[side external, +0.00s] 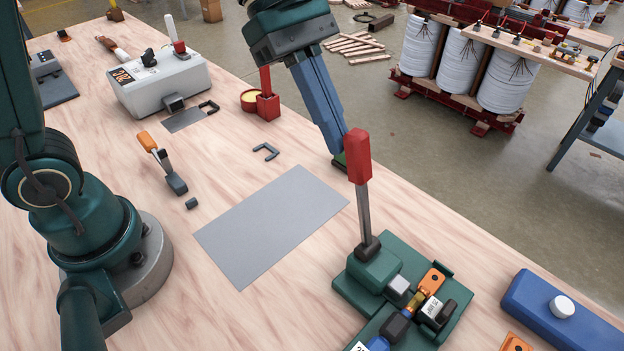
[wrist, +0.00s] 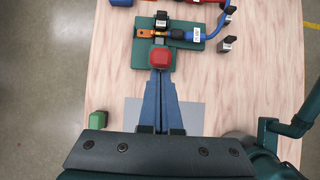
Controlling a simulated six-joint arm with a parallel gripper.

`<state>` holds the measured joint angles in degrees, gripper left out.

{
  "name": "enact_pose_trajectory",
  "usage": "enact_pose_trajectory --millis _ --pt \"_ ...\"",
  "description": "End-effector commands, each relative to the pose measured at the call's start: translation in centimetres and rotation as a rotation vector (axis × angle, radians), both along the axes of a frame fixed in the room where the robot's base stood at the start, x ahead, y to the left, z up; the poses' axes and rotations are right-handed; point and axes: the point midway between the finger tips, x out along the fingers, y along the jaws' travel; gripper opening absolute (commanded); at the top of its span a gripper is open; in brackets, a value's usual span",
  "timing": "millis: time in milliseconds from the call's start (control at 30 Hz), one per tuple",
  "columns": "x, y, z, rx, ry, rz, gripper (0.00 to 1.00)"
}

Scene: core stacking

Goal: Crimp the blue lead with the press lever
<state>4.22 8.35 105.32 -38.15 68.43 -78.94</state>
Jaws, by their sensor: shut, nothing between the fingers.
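The press (side external: 372,268) is a green base with a steel-shafted lever whose red handle (side external: 358,155) stands upright. In the wrist view the red handle (wrist: 162,60) shows from above. The blue lead (wrist: 181,34) lies across the press, its orange lug (side external: 432,280) at one end and a white label near the middle. My gripper (side external: 338,152) has its blue fingers shut and empty, pointing down just behind the red handle in the side view. In the wrist view the fingertips (wrist: 161,72) end beside the handle; I cannot tell whether they touch it.
A grey mat (side external: 270,225) lies flat on the wooden table. A blue box with a white knob (side external: 562,306) is right of the press. A small green block (wrist: 97,123) sits left of my fingers. A grey machine (side external: 160,80) and a red holder (side external: 268,106) stand farther back.

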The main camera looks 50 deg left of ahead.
Motion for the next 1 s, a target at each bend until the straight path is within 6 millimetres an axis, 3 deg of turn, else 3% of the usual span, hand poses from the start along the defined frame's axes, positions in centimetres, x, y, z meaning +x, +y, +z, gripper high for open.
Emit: enact_pose_trajectory --millis 400,1000 --pt "0.0 -2.1 0.8 -0.005 0.002 0.001 0.0" --pt "0.1 -1.9 0.7 -0.005 0.003 0.004 0.0"
